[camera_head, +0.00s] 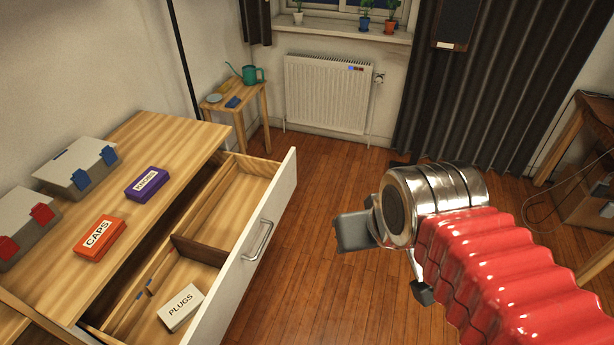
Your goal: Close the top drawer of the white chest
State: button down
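The white-fronted top drawer (276,205) of the chest (182,140) is pulled far out. Its front has a metal bar handle (258,240). Inside are wooden dividers, a white box marked PLUGS (181,307) and a few small thin items. The chest has a wooden top; its front below the drawer is mostly hidden. My gripper (388,262) is to the right of the drawer front, over the floor, and not touching it. One dark finger shows at the left and another part low at the right; the metal wrist hides the space between them.
On the chest top lie an orange CAPS box (100,237), a purple box (147,183) and two grey cases with blue (78,168) and red (22,228) latches. A small table (238,108) with a watering can stands behind. Floor (310,285) between drawer and gripper is clear.

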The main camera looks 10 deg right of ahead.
aim_at(235, 205)
jog(key=u, duration=0.25)
jog(key=i, duration=1.1)
jog(key=u, duration=0.65)
